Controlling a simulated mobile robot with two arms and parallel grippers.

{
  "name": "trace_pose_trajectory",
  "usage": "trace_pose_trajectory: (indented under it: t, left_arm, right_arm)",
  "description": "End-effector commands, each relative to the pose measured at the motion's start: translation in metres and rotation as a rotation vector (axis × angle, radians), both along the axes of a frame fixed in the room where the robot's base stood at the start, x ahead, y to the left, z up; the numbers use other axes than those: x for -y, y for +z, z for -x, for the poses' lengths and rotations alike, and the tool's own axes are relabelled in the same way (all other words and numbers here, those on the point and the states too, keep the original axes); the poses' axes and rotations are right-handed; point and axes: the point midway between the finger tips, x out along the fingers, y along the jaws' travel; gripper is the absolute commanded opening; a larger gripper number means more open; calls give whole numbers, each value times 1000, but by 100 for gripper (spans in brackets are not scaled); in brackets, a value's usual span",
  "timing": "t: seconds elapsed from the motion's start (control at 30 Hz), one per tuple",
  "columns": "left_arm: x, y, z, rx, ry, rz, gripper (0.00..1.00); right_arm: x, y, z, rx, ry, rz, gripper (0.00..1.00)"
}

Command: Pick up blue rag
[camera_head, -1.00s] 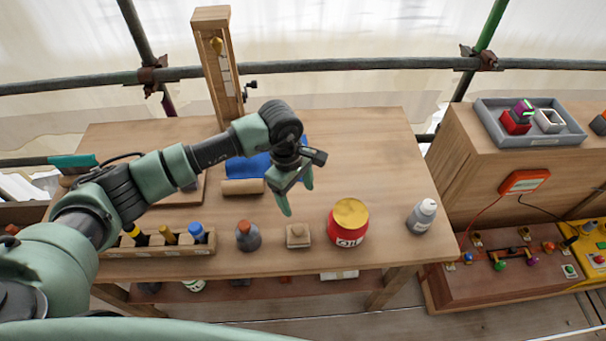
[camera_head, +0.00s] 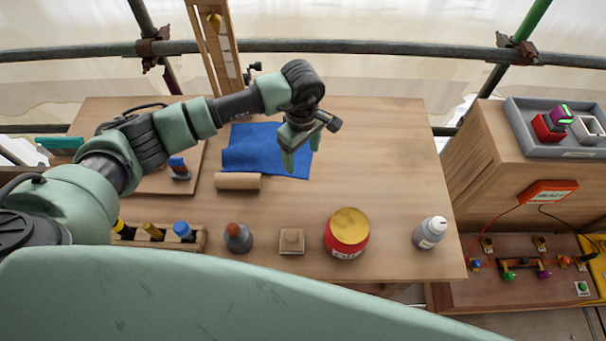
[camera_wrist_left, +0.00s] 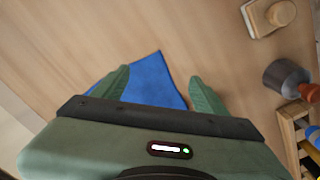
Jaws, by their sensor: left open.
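The blue rag (camera_head: 250,145) lies spread on the wooden table, left of the middle in the head view. My left gripper (camera_head: 299,160) is over the rag's right part and hides some of it. In the left wrist view the rag (camera_wrist_left: 152,80) shows between the two green fingers of the gripper (camera_wrist_left: 158,88), which are apart with nothing held. The fingers look to be above the rag; the exact gap to it cannot be told. My right gripper is not in view.
A wooden cylinder (camera_head: 237,181) lies at the rag's front edge. A red can (camera_head: 347,236), a grey bottle (camera_head: 430,232), a dark jar (camera_head: 238,239) and a small wooden block (camera_head: 291,241) stand along the table's front. A wooden rack (camera_head: 160,240) is at front left.

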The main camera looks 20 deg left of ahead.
Motion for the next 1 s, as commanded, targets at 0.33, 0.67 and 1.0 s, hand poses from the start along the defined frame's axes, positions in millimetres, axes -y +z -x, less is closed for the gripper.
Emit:
trace_pose_trajectory:
  t: [0.33,0.67,1.0]
  left_arm:
    - [0,-57,0,-1,0,0,73]
    - [0,-78,-1,1,0,0,73]
    - [0,-78,0,-2,0,-1,59]
  right_arm:
    - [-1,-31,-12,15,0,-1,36]
    - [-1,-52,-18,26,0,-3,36]
    - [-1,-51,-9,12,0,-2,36]
